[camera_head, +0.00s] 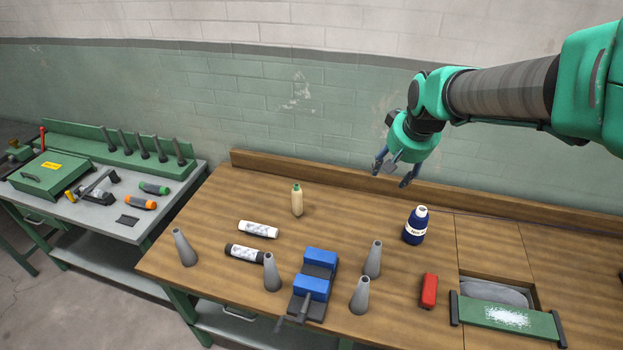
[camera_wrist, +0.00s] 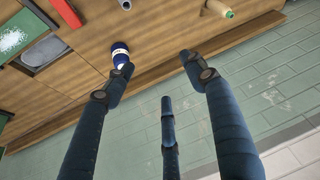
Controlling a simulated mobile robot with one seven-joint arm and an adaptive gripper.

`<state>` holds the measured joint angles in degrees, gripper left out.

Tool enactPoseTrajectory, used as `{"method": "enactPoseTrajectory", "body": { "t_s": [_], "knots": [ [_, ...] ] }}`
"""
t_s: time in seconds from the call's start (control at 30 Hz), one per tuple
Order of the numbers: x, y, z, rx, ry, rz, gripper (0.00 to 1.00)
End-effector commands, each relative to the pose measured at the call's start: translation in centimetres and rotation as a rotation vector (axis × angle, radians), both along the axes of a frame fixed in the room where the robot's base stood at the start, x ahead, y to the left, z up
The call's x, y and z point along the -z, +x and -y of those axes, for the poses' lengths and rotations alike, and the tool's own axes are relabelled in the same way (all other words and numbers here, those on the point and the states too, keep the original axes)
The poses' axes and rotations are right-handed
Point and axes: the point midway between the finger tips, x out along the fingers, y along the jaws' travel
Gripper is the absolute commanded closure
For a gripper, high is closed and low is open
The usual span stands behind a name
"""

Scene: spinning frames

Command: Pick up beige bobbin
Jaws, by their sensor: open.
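The beige bobbin (camera_head: 297,201) stands upright on the wooden workbench, left of centre towards the back, and has a green tip. It also shows at the top edge of the wrist view (camera_wrist: 217,7), partly cut off by the frame. My gripper (camera_head: 391,175) is open and empty, raised above the back of the bench, to the right of the bobbin and apart from it. Its spread dark-blue fingers also show in the wrist view (camera_wrist: 158,72), with nothing between them.
A blue-and-white bottle (camera_head: 416,226) stands right of the bobbin. A white tube (camera_head: 258,229) and a black tube (camera_head: 244,254) lie to its front left. Several grey cones surround a blue vise (camera_head: 314,288). A red block (camera_head: 428,291) lies front right. A raised wooden ledge (camera_head: 300,170) borders the back.

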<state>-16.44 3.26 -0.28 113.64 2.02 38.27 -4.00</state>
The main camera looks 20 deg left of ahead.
Motion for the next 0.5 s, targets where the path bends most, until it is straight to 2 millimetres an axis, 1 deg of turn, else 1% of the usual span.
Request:
{"method": "enactPoseTrajectory", "body": {
  "t_s": [0.03, 0.1, 0.27, 0.5],
  "knots": [
    [0.4, 1.1, -1.2, -0.013, -0.001, -0.005, 0.45],
    [1.0, 2.5, -2.6, -0.028, -0.002, -0.007, 0.45],
    [2.8, 5.4, -6.0, -0.062, -0.003, -0.011, 0.45],
    [6.1, 9.2, -11.4, -0.115, -0.007, -0.02, 0.45]
  ]
}}
